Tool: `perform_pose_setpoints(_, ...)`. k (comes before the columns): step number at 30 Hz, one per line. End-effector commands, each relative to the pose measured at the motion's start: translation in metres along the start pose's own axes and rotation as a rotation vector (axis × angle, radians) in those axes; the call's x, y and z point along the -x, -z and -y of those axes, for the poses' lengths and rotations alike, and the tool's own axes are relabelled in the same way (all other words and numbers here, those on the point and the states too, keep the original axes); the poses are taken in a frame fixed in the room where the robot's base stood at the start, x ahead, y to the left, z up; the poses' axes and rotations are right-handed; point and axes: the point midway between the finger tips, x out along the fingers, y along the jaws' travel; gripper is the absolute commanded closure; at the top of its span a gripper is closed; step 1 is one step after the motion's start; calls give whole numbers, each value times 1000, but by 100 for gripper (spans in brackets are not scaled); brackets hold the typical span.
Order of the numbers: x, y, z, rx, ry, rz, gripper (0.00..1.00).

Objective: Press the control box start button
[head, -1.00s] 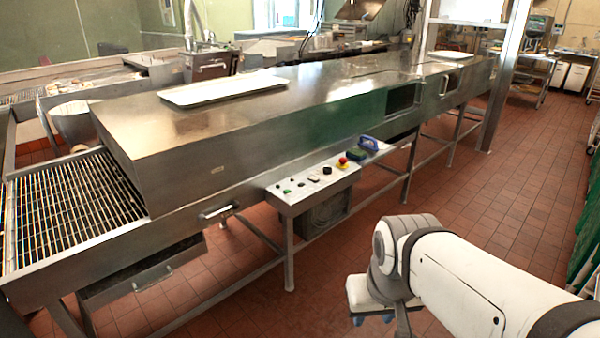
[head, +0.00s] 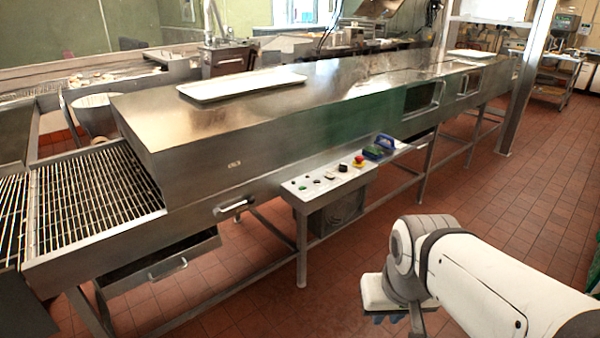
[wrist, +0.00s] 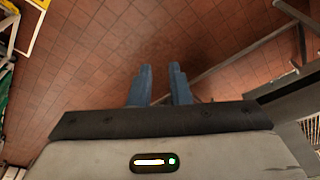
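The control box (head: 322,192) is a pale panel with a sloped top on the front side of the long steel machine. Its top carries a green button (head: 302,187) at the left, several small dark controls, a black knob (head: 343,167) and a red mushroom button (head: 358,161) on yellow. Which one is the start button carries no readable label. My gripper (head: 388,318) hangs low over the floor, in front of and apart from the box. In the wrist view its blue fingers (wrist: 160,85) stand a little apart with bare floor between them. The box's buttons are not identifiable there.
The conveyor machine (head: 190,140) runs across the view, with a white tray (head: 240,87) on top. A wire-mesh belt (head: 95,190) and a handled drawer (head: 165,265) are at the left. A blue-handled object (head: 384,142) sits just beyond the box. Tiled floor (head: 490,195) is clear at the right.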

Motion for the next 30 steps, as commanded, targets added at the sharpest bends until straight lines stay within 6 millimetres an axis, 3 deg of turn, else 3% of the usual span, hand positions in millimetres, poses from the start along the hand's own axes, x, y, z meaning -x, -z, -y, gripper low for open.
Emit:
perform_pose_setpoints(6, 0, 0, 0, 0, 0, 0, 100)
perform_pose_setpoints(30, 0, 0, 0, 0, 0, 0, 100)
